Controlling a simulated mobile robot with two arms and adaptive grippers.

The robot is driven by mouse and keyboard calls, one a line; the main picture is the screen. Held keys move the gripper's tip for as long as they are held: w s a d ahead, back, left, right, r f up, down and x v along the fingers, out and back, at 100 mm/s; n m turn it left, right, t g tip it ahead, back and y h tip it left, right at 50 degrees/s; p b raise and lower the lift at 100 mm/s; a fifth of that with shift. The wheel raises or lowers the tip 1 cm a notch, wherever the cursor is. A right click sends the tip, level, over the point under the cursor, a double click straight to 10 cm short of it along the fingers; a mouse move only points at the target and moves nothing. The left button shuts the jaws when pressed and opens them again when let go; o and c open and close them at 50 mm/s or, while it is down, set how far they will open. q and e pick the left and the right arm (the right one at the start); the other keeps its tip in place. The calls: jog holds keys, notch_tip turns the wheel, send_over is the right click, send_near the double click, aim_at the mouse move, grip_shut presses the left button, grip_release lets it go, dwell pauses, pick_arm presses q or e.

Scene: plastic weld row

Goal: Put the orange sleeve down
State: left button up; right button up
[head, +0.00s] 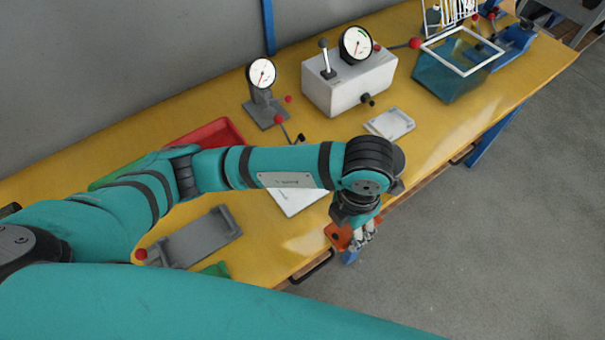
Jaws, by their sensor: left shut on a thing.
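The orange sleeve (338,235) is a small orange piece at the front edge of the yellow bench. My left gripper (366,240) points down at that edge and is shut on the sleeve. Part of the sleeve is hidden behind the gripper and its wrist. I cannot tell whether the sleeve touches the bench or hangs above its edge. My right gripper is not in view.
The yellow bench (440,118) carries a white box with a dial gauge (350,85), a second gauge on a stand (265,100), a light grey tray (390,123), a red bin (207,137) and a grey fixture (200,238). Bare bench lies right of the light tray.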

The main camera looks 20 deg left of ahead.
pick_arm(q)
jog(key=w+a+p, duration=0.1)
jog(key=w+a, duration=0.2)
jog(key=a, duration=0.1)
jog(key=w+a+p, duration=0.2)
jog(key=w+a, duration=0.1)
jog(key=a, duration=0.1)
jog(key=w+a+p, duration=0.1)
jog(key=w+a, duration=0.2)
jog(key=a, duration=0.1)
jog(key=shift+w+a, duration=0.35)
jog(key=shift+w, duration=0.05)
jog(key=shift+w+a+r+p, duration=0.15)
jog(key=shift+w+a+p, duration=0.15)
jog(key=shift+a+p, duration=0.15)
notch_tip(320, 180, down, 3)
jog(key=shift+d+r+p, duration=0.1)
jog(key=shift+p, duration=0.4)
jog(key=shift+f, duration=0.5)
jog(key=shift+f, duration=0.1)
jog(key=o, duration=1.3)
jog(key=shift+c, duration=0.2)
